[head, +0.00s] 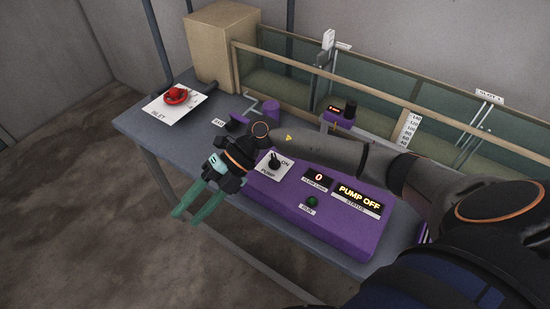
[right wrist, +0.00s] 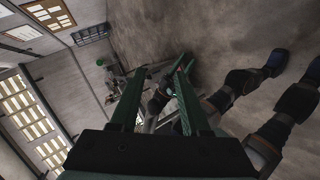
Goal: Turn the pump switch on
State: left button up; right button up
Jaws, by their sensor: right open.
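The pump switch (head: 274,161) is a black knob on a white plate marked ON and PUMP, at the left end of a purple control box (head: 300,222) in the head view. Its pointer leans up and to the left, away from the ON mark. The status display (head: 358,195) reads PUMP OFF. My right gripper (head: 186,218) is open and empty, left of and below the switch, past the bench's front edge with its fingers pointing down-left. Its green fingers also show in the right wrist view (right wrist: 161,72).
The purple box sits on a grey bench (head: 150,122). A red INLET valve wheel (head: 176,95) is at the bench's left end, near a tan block (head: 222,45). A long glass-sided channel (head: 385,95) runs behind. A green RUN button (head: 311,201) and a flow display (head: 319,178) are on the box.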

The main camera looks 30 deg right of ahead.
jog(key=w+d+h, duration=0.4)
jog(key=d+h, duration=0.3)
jog(key=d, duration=0.5)
jog(key=m+t+h, duration=0.1)
jog(key=m+h, duration=0.1)
jog(key=h, duration=0.3)
send_near(274, 159)
notch_tip(274, 159, down, 5)
jog(key=shift+d, duration=0.15)
jog(key=shift+f+b, duration=1.2)
jog(key=shift+f, duration=1.2)
jog(key=shift+r, duration=0.1)
grip_shut()
